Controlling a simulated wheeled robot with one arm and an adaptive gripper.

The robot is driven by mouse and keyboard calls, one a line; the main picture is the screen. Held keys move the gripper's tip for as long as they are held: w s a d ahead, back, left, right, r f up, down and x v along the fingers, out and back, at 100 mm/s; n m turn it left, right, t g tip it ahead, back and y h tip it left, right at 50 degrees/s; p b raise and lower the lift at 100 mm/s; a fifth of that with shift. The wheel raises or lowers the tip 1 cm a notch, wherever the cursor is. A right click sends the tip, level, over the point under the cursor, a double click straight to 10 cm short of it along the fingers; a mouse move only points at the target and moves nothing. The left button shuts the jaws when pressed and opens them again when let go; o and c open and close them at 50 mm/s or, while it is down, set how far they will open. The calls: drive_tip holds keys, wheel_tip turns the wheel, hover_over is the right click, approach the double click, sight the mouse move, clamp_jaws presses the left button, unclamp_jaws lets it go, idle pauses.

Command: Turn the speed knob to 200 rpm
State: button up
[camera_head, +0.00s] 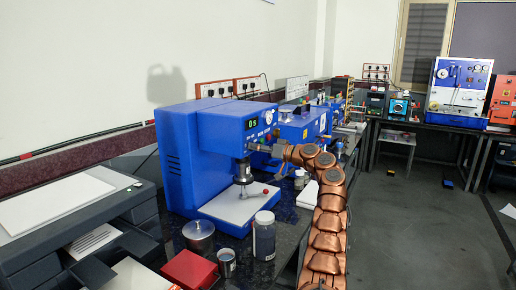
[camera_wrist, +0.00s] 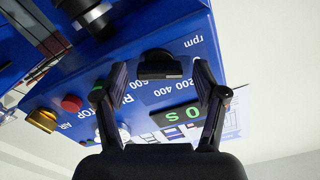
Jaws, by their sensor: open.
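The blue machine (camera_head: 200,140) stands on the dark bench, its front panel facing right in the head view. In the wrist view the black speed knob (camera_wrist: 160,65) sits on the blue panel beside the printed numbers 200, 400 and 600 and the label rpm. My gripper (camera_wrist: 161,70) is open, with one finger on each side of the knob and visible gaps between. Which number the knob points to cannot be told. In the head view my gripper (camera_head: 262,147) is at the machine's front, and the knob is not discernible there.
A jar (camera_head: 264,236), a metal pot (camera_head: 199,234) and a red box (camera_head: 189,270) stand in front of the machine.

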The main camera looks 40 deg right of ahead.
drive_tip(key=c, duration=1.1)
drive_tip(key=shift+c, duration=0.2)
drive_tip(key=shift+m+b, duration=0.3)
drive_tip(key=shift+b, duration=0.05)
drive_tip(key=shift+d+f+m+p, duration=0.1)
drive_tip(key=shift+m+p, duration=1.45)
drive_tip(key=shift+m, duration=2.55)
